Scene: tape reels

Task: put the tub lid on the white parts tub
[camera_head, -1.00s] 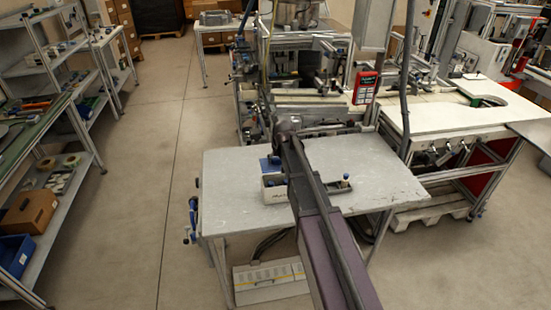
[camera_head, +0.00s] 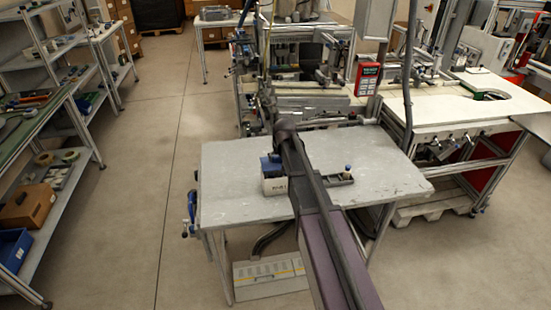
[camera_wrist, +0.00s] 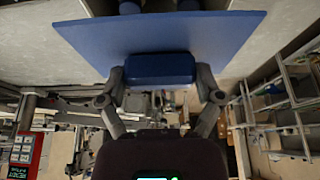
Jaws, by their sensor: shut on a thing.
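The tub lid is a flat blue plate (camera_wrist: 215,32) with a blue grip block on it, filling the top of the wrist view. My gripper (camera_wrist: 160,72) is shut on the block, one finger on each side. In the head view the blue lid (camera_head: 269,164) shows just left of my wrist, directly above the white parts tub (camera_head: 274,186). The tub stands on the grey table with dark lettering on its front. Whether the lid touches the rim or hangs a little above it, I cannot tell. My arm hides the tub's right side.
A dark shallow tray (camera_head: 338,180) with a blue-topped part stands on the grey table (camera_head: 235,203), right of my arm. A machine frame with a red panel (camera_head: 367,79) stands behind. Shelves line the left side.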

